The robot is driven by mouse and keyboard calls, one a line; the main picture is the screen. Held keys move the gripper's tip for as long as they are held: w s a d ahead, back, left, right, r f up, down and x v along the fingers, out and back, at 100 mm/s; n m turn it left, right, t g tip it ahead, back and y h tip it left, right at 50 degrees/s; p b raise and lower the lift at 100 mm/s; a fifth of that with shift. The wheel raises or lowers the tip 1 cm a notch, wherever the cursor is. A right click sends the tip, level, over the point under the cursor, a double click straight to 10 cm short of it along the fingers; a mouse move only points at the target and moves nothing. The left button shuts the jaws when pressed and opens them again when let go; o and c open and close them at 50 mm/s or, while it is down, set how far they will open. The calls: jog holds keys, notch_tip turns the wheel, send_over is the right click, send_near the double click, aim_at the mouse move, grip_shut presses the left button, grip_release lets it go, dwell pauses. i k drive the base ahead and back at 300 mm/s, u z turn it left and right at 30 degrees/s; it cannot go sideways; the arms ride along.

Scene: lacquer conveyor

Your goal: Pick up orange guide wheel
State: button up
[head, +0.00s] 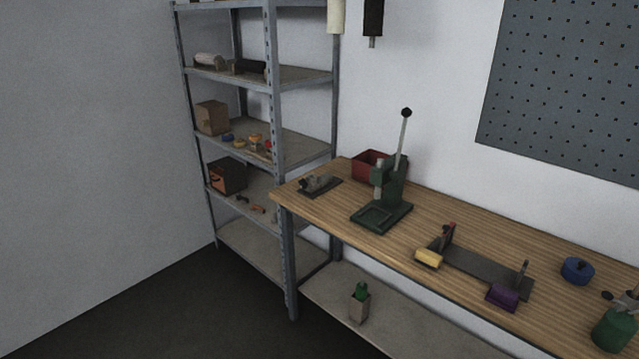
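Several small coloured parts lie on the middle level of the grey metal shelving unit (273,100). Among them is a small orange piece (254,139), which could be the orange guide wheel, but it is too small to tell its shape. A reddish-orange piece (258,209) lies on the level below, also too small to make out. My gripper is not in view.
A wooden workbench (340,220) stands right of the shelving. It bears a green arbor press (385,205), a red bin (370,164), a yellow block (428,258), a purple block (502,297) and a blue round part (577,270). Dark floor (170,310) is clear at left.

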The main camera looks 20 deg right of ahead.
aim_at(256, 138)
jog(key=z, duration=0.05)
jog(key=k, duration=0.65)
jog(key=u, duration=0.6)
jog(key=i, duration=0.8)
jog(key=u, duration=0.75)
jog(key=i, duration=0.8)
jog(key=u, duration=0.45)
jog(key=i, duration=1.65)
jog(key=z, duration=0.15)
